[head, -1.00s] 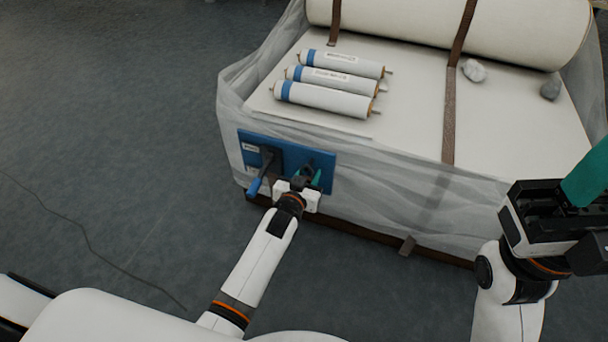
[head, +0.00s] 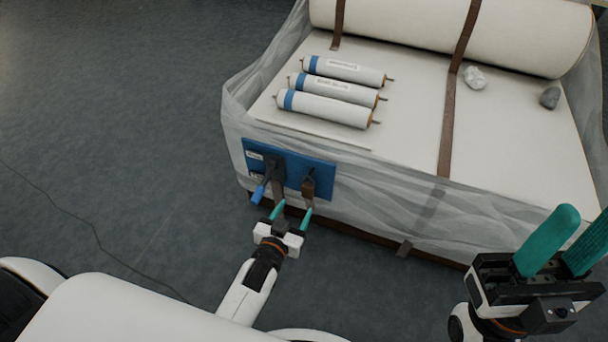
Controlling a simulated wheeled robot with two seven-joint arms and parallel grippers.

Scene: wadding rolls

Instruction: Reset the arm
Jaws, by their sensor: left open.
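My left gripper (head: 291,213) is open, its teal fingers apart and pointing at the front of the wrapped block. It is just below and in front of the blue panel (head: 318,176). A blue-handled tool (head: 259,192) hangs on the left of the panel, and a brown and dark piece (head: 309,186) hangs on its right. I see nothing between the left fingers. My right gripper (head: 568,243) is at the right edge with its teal fingers pointing up and spread apart, nothing between them.
Several wadding rolls (head: 338,71) lie on top of the wrapped block (head: 405,115). A large roll (head: 420,27) is strapped behind them. White wadding (head: 474,78) and a grey lump (head: 550,97) lie at right. Open floor (head: 110,110) is on the left, with a thin cable (head: 70,214).

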